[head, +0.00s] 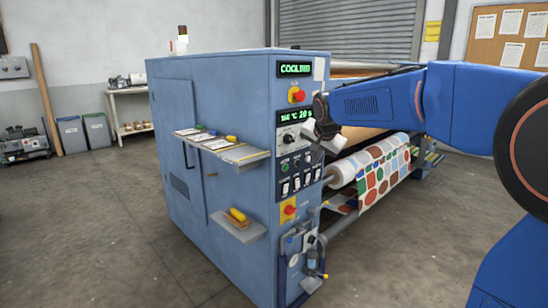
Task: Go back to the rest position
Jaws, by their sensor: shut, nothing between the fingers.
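My gripper (320,136) is at the end of my blue arm, in front of the control panel's right edge on the press (214,185). It is shut and holds nothing. It covers part of the panel near the green temperature and time display (291,116). I cannot tell whether it touches the panel. The upper display (294,69) shows green letters that read as "COOLING". The row of switches (298,182) is lower on the panel.
Shelves (221,153) and (235,229) jut from the press side. A patterned fabric roll (372,172) lies right of the panel, below my arm. A hose and valve unit (302,258) stands at the lower front corner. The floor (100,230) on the left is clear.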

